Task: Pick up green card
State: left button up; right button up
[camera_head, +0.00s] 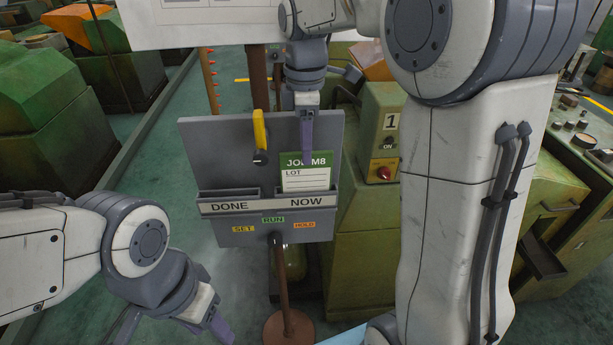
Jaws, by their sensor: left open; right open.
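The green card (305,172) has a green top reading "JOB M8", partly covered, and a white lower part marked "LOT". It stands upright in the right pocket, labelled NOW, of the grey board (222,150). My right gripper (307,158) comes down from above, with its fingers in front of the card's upper edge; I cannot tell whether they touch it. It is open, though the fingers overlap in this view. My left gripper (222,335) is open and empty at the lower left, below the board and away from the card.
The board stands on a brown post with a round base (288,328). A yellow-handled item (259,131) is on the board left of the card. The DONE pocket (229,206) looks empty. A green machine box (381,130) with a red button stands close behind at right.

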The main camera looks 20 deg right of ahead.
aim_at(296, 176)
jog(key=shift+s+f+p, duration=0.15)
jog(key=shift+f+p, duration=0.2)
jog(key=shift+f, duration=1.55)
grip_shut()
